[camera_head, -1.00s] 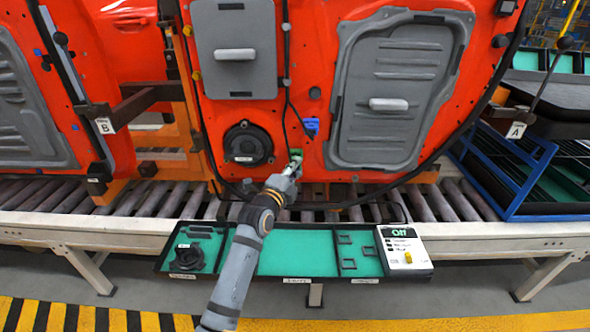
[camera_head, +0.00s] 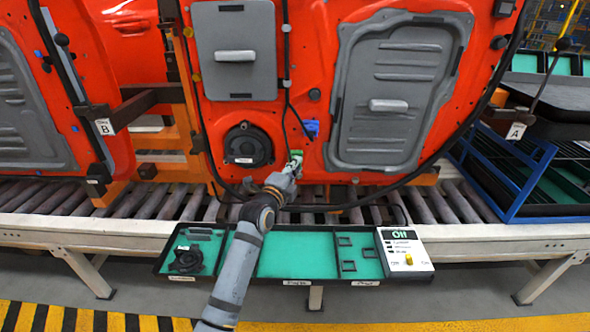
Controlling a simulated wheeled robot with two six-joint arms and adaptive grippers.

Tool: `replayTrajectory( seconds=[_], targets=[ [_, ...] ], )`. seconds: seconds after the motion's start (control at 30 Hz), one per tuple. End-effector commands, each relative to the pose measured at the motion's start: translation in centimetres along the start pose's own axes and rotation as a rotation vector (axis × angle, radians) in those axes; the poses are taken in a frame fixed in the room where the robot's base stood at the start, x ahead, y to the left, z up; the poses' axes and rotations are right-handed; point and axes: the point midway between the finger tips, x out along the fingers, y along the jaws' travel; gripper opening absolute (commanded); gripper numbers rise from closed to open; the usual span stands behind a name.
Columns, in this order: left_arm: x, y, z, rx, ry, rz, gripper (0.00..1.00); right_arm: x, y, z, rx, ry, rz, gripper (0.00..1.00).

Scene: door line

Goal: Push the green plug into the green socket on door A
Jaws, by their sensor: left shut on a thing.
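Door A (camera_head: 325,75) is a red door panel hanging over the roller line, with label A on a post at its right. The green plug and green socket (camera_head: 297,154) show as a small green patch low on the door, right of the round black speaker. At this size I cannot tell plug from socket, nor whether the plug is seated. My left gripper (camera_head: 294,163) is at this green patch, shut on the green plug, its fingers pointing up toward the door. My arm and gripper cover part of the area. My right gripper is not in view.
A blue connector (camera_head: 311,127) sits just above the green patch, with a black cable beside it. A teal tray (camera_head: 285,254) with a black round part and a white tester box (camera_head: 404,250) stands in front of the conveyor (camera_head: 150,200). A blue rack (camera_head: 520,180) is at right.

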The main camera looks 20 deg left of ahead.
Motion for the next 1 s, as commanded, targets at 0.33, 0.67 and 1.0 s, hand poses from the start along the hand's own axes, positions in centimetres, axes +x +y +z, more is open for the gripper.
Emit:
replayTrajectory(
  seconds=[0.33,0.67,1.0],
  targets=[
    [0.54,-0.22,0.26,0.002,-0.001,-0.005,0.00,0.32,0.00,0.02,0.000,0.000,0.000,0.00],
    [1.02,-0.25,0.45,0.002,-0.001,-0.005,0.00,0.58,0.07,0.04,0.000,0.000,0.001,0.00],
    [0.99,-0.25,0.42,0.002,-0.001,-0.005,0.00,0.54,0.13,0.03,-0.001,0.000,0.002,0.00]
  ],
)
